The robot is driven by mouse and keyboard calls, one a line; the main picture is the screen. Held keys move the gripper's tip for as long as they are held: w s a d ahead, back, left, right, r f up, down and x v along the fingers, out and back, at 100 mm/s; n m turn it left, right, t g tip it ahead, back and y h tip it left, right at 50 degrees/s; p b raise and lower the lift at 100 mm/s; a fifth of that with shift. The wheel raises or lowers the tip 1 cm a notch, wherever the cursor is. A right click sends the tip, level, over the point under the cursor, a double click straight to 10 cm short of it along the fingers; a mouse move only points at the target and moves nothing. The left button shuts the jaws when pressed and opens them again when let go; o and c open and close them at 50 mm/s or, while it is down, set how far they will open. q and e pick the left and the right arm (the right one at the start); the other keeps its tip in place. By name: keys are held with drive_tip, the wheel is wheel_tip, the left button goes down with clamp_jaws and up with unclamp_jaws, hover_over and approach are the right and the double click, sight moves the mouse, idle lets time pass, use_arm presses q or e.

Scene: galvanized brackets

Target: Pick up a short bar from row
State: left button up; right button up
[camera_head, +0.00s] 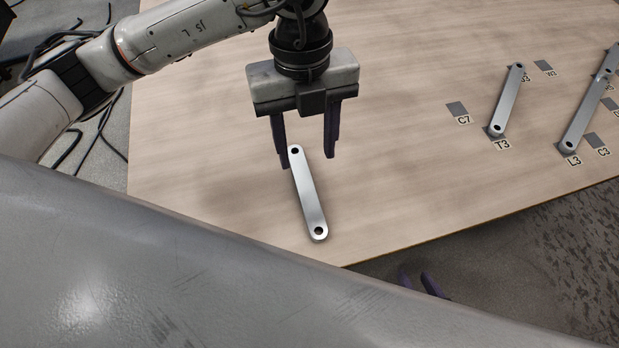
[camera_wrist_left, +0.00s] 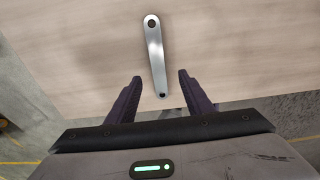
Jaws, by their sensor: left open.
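A short silver bar (camera_head: 308,195) with a dark hole at each end lies alone on the wooden table near its front edge. It also shows in the left wrist view (camera_wrist_left: 154,55), with its near end between the fingertips. My left gripper (camera_head: 305,155) points down and is open, above the far end of this bar; the fingers do not grip it. Other bars lie at the right: one by label T3 (camera_head: 508,98) and a longer one by label L3 (camera_head: 588,105). My right gripper (camera_head: 423,280) shows only as two purple fingertips, apart, beyond the table's front edge.
The wooden table (camera_head: 400,180) is clear between the lone bar and the labelled spots. Dark square marks, such as the one by C7 (camera_head: 457,109), lie at the right. Cables (camera_head: 75,135) lie on the floor at left.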

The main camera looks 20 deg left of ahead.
sight(306, 187)
use_arm(q)
drive_tip(key=f, duration=0.3)
drive_tip(key=shift+s+d+f, duration=0.15)
drive_tip(key=shift+s+f, duration=0.2)
wheel_tip(306, 187, down, 5)
drive_tip(key=shift+s+f+b, duration=0.15)
drive_tip(key=shift+b, duration=0.2)
clamp_jaws()
